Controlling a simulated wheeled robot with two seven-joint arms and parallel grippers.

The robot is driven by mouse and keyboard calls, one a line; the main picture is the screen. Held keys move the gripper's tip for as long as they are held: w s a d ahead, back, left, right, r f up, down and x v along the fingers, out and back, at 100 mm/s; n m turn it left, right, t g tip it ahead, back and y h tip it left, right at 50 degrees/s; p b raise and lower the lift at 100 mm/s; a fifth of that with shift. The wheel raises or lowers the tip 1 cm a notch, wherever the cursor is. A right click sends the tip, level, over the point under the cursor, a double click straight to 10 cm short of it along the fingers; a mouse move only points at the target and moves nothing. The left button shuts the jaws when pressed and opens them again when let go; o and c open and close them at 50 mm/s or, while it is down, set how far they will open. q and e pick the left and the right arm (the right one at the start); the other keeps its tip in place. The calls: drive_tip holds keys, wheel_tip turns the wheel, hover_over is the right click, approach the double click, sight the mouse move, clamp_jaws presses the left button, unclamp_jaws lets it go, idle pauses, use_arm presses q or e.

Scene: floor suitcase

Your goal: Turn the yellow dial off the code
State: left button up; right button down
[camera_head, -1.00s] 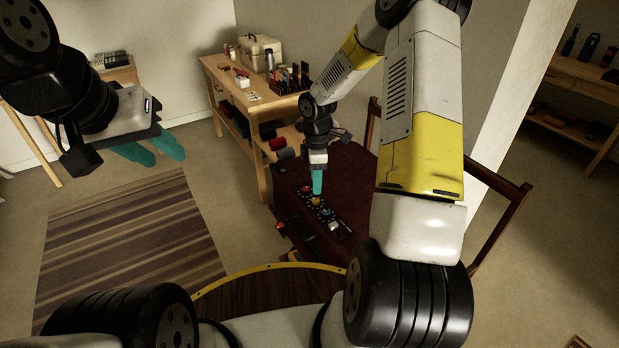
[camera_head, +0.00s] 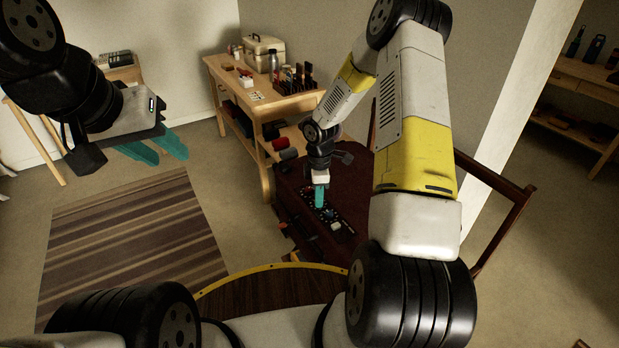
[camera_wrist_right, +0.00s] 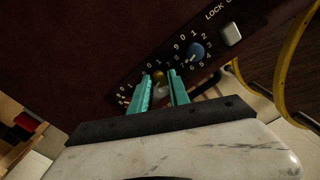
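The dark red suitcase (camera_head: 290,184) carries a black lock panel (camera_head: 345,236), which also shows in the right wrist view (camera_wrist_right: 212,57). The yellow dial (camera_wrist_right: 158,76) shows between the two teal fingertips of my right gripper (camera_wrist_right: 159,76). The fingers are apart with a gap on either side of the dial; contact cannot be told. In the head view my right gripper (camera_head: 319,206) points down at the panel and hides the yellow dial. My left gripper (camera_head: 160,150) is open and empty, far left above the floor.
A wooden workbench (camera_head: 225,75) with tools stands behind the suitcase. A striped rug (camera_head: 130,245) lies on the open floor at left.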

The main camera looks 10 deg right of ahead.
drive_tip(key=shift+m, duration=0.3)
drive_tip(key=m, duration=0.9)
drive_tip(key=shift+m, duration=2.2)
drive_tip(key=c, duration=1.2)
unclamp_jaws()
drive_tip(key=shift+c, duration=0.2)
drive_tip(key=shift+r, duration=0.1)
